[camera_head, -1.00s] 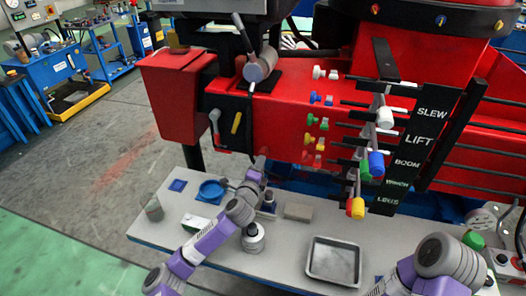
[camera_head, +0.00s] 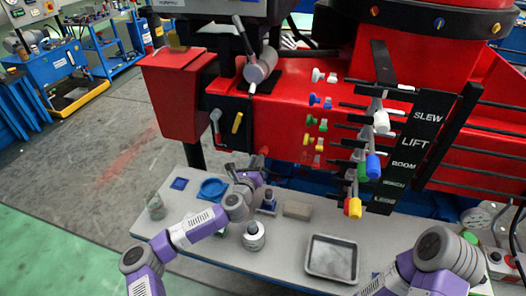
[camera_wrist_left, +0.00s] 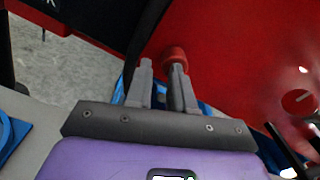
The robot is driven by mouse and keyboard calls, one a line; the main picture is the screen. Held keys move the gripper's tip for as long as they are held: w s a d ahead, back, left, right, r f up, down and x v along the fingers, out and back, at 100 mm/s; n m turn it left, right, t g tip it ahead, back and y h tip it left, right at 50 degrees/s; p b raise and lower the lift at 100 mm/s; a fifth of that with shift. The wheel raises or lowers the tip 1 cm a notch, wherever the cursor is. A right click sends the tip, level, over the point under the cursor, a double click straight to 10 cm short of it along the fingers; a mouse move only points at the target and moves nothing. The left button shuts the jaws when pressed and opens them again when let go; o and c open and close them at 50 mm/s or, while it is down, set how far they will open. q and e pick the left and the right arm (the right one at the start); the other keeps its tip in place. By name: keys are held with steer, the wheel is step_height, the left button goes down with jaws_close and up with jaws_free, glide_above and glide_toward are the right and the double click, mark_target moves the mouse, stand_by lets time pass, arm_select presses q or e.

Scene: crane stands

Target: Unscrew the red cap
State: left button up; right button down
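The red cap (camera_wrist_left: 175,54) shows in the left wrist view just past the tip of the right-hand finger; whether it touches that finger I cannot tell. In the head view the red cap (camera_head: 264,151) is small, against the red crane body above the bench's back edge. My left gripper (camera_wrist_left: 161,68) has its fingers apart, with a visible gap and nothing held between them. In the head view my left gripper (camera_head: 258,163) is close below the cap, its fingers small and partly hidden. My right arm comes in at the lower right; its gripper is out of frame.
The grey bench (camera_head: 205,253) holds a metal tray (camera_head: 332,259), a blue round dish (camera_head: 213,188), a white-topped jar (camera_head: 254,236) and a tan block (camera_head: 297,210). Levers with coloured knobs (camera_head: 373,166) stand to the right. The red crane body (camera_head: 275,125) rises behind.

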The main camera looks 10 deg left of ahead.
arm_select(q)
steer(key=shift+w+a+m, duration=0.1)
steer(key=shift+a+m, duration=0.2)
steer(key=shift+m, duration=0.2)
steer(key=shift+d+r, duration=0.1)
steer(key=shift+d, duration=0.05)
